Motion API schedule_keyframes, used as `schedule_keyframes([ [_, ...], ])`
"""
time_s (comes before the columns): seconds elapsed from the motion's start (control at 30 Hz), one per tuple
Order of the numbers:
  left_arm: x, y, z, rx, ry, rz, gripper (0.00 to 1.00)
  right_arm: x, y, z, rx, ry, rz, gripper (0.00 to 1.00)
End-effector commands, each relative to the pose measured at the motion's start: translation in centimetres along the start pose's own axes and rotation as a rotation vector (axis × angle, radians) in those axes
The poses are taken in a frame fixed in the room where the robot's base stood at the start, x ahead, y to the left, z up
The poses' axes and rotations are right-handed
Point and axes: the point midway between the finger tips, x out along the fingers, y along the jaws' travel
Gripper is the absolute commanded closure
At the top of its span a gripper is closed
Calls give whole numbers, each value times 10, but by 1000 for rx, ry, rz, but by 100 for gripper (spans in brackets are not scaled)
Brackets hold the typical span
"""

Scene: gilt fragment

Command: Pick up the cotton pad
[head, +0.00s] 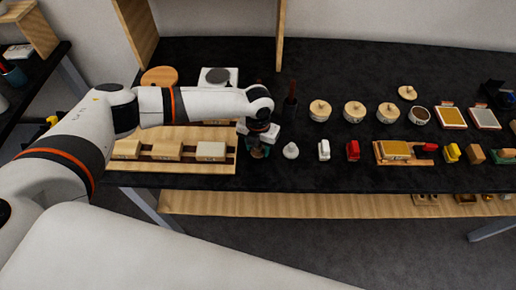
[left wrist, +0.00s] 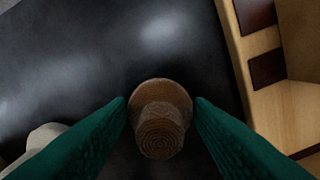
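My left gripper (head: 258,146) points down at the front of the black table, just right of the wooden tray. In the left wrist view its two green fingers (left wrist: 161,105) stand open on either side of a brown, round, stepped piece (left wrist: 160,130) with a narrower ringed top, with narrow gaps at the sides. The piece also shows under the gripper in the head view (head: 257,153). A small white knobbed piece (head: 291,151) stands just right of it. No label shows which is the cotton pad. My right gripper is not in view.
The wooden tray (head: 190,134) with pale blocks lies left of the gripper. Several lidded round pots (head: 354,112) and a dark upright handle (head: 290,103) stand behind.

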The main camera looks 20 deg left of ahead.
Motion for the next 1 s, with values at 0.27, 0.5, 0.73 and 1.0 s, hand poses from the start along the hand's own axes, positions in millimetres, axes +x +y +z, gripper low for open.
schedule_keyframes([
  [0.27, 0, 0, 0, -1, 0, 0, 78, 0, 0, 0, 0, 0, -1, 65],
  [0.5, -5, 0, -1, -1, 1, 0, 78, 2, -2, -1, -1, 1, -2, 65],
  [0.73, -44, 0, -2, 1, 5, 1, 78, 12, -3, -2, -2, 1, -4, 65],
  [1.0, -91, 0, -1, 0, 3, 1, 78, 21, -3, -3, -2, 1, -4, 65],
])
